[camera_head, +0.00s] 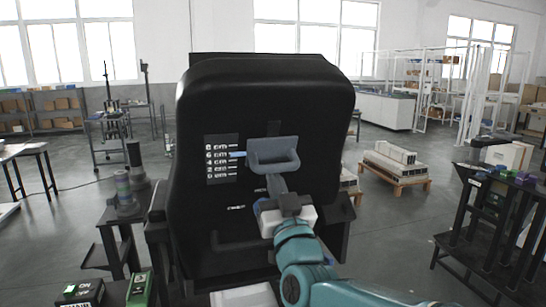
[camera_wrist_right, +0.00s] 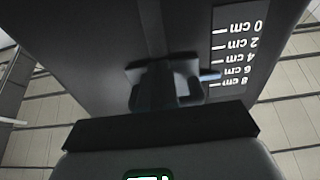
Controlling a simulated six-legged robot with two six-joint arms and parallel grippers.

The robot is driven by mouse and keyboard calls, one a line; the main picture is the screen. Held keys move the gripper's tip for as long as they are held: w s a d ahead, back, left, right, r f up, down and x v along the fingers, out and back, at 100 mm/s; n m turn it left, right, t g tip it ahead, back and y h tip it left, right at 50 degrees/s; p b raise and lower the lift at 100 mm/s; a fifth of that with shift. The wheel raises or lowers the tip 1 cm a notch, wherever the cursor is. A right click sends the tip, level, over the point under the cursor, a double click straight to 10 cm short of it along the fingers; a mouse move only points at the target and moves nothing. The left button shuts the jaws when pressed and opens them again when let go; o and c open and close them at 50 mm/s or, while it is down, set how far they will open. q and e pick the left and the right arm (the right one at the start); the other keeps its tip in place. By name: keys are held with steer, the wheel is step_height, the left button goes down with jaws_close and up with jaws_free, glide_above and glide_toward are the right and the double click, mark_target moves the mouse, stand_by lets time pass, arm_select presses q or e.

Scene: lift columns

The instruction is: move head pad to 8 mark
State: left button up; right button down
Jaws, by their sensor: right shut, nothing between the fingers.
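A tall black backrest (camera_head: 240,100) stands in front of me with a printed cm scale (camera_head: 218,160), 8 at the top and 0 at the bottom. A grey-blue padded piece (camera_head: 273,150) sits beside the scale. A blue pointer (camera_head: 238,154) at its left lies at about the 6 mark. The scale (camera_wrist_right: 236,55) appears upside down in the right wrist view, with the pointer (camera_wrist_right: 209,76) near 6. My right gripper (camera_head: 277,183) is shut and empty, just under the piece; contact is unclear. My left gripper is out of view.
A dark stand (camera_head: 124,205) with cylinders is at left; green and black boxes (camera_head: 140,288) lie at lower left. A dark bench (camera_head: 500,200) with small items stands at right. A pallet with boxes (camera_head: 393,165) lies behind; open floor lies between.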

steer(key=shift+s+d+r, duration=0.15)
steer(key=shift+s+r, duration=0.2)
steer(key=shift+r, duration=0.4)
steer(key=shift+s+d+r, duration=0.1)
steer(key=shift+s+r, duration=0.25)
steer(key=shift+r, duration=0.4)
stand_by(0.5)
steer(key=shift+f, duration=0.15)
steer(key=shift+w+a+f+b, duration=0.1)
steer(key=shift+w+f+b, duration=0.3)
steer(key=shift+f+b, duration=0.25)
steer(key=b, duration=0.9)
glide_toward(277, 171)
steer(key=w+f, duration=0.1)
steer(key=w, duration=0.1)
steer(key=shift+w+a+f, duration=0.15)
steer(key=shift+a+f, duration=0.05)
steer(key=shift+a, duration=0.1)
